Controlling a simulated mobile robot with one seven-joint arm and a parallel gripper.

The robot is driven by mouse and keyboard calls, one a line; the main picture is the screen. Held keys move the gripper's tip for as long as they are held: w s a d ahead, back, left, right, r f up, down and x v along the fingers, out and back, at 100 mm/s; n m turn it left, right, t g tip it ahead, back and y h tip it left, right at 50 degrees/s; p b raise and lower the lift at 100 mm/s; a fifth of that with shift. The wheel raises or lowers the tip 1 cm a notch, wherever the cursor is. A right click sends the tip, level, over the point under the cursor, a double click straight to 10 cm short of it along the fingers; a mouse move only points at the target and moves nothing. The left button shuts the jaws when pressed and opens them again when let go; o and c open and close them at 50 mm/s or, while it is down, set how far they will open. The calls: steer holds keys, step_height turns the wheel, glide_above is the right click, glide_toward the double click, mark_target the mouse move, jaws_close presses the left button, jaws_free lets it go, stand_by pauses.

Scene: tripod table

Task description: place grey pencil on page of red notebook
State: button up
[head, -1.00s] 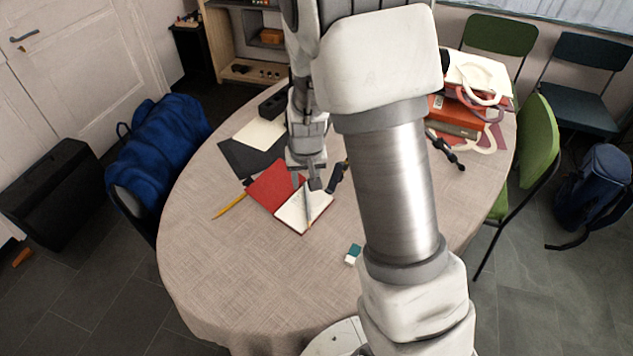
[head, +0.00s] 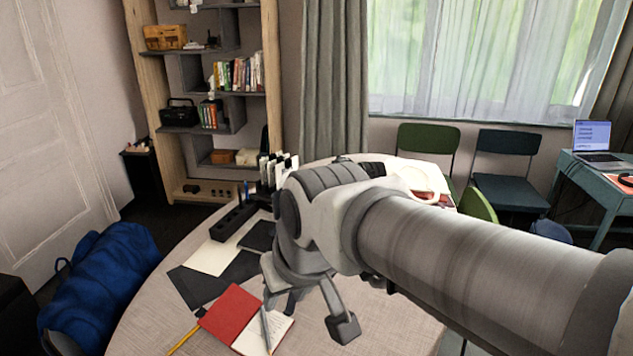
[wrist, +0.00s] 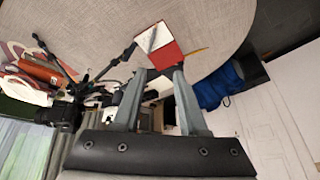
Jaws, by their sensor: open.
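The red notebook (head: 232,311) lies open on the table, its red cover to the left and its white page to the right. The grey pencil (head: 266,330) lies lengthwise on the white page. In the wrist view the notebook (wrist: 163,56) is beyond the fingertips, with the pencil (wrist: 153,38) on its page. My gripper (head: 306,307) is open and empty, raised above the table near the notebook. Its two spread fingers also show in the wrist view (wrist: 161,72), with nothing between them.
A yellow pencil (head: 184,340) lies left of the notebook. Dark sheets (head: 203,281) and a cream sheet (head: 222,257) lie behind it, near a black desk organizer (head: 233,222). A blue bag (head: 100,285) is left of the table.

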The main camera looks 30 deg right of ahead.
steer(key=s, duration=0.2)
steer(key=s+r, duration=0.1)
steer(key=s, duration=0.1)
steer(key=shift+d, duration=0.25)
steer(key=shift+r+p, duration=0.65)
